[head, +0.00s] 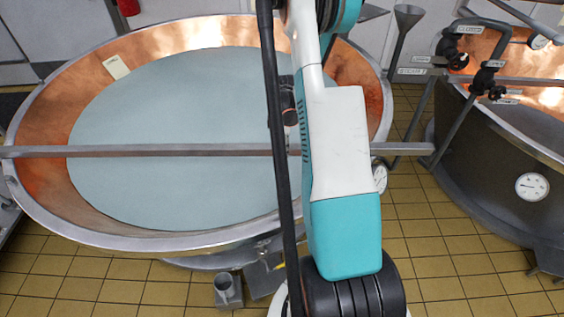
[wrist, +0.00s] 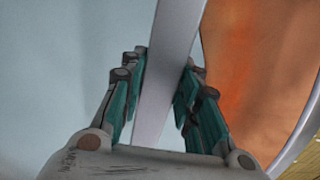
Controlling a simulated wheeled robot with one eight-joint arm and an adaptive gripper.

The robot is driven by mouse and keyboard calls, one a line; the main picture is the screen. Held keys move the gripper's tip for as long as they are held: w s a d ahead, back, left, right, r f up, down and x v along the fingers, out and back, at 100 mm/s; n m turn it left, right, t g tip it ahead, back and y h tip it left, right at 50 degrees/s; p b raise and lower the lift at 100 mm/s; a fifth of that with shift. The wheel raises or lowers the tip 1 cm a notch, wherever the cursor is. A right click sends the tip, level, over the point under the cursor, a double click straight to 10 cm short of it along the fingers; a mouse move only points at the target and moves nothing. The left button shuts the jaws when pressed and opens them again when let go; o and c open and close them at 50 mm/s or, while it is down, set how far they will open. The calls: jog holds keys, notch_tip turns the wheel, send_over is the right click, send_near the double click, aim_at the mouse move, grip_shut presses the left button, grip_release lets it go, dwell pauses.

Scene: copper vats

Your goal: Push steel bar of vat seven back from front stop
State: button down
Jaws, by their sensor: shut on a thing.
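The steel bar (head: 170,150) lies across the open top of a copper vat (head: 180,242), which holds a pale liquid. The bar crosses from the left edge of the head view to just past the vat's right rim. In the wrist view my gripper (wrist: 165,70) is shut on the steel bar (wrist: 176,30), with teal-padded fingers on both sides of it. The liquid and the copper wall (wrist: 240,60) show beyond. In the head view my arm covers part of the bar and most of the gripper. I cannot make out the front stop or a vat number.
A second vat (head: 480,150) with valves and a round gauge (head: 532,186) stands at the right. Another gauge (head: 379,177) is on the near vat's right side. A funnel (head: 406,20) stands behind.

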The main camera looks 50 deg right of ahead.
jog(key=w+d, duration=1.3)
jog(key=d, duration=0.3)
jog(key=shift+w, duration=0.3)
jog(key=c, duration=1.2)
grip_release()
jog(key=shift+a, duration=0.1)
jog(key=shift+r, duration=0.1)
notch_tip(320, 180, up, 12)
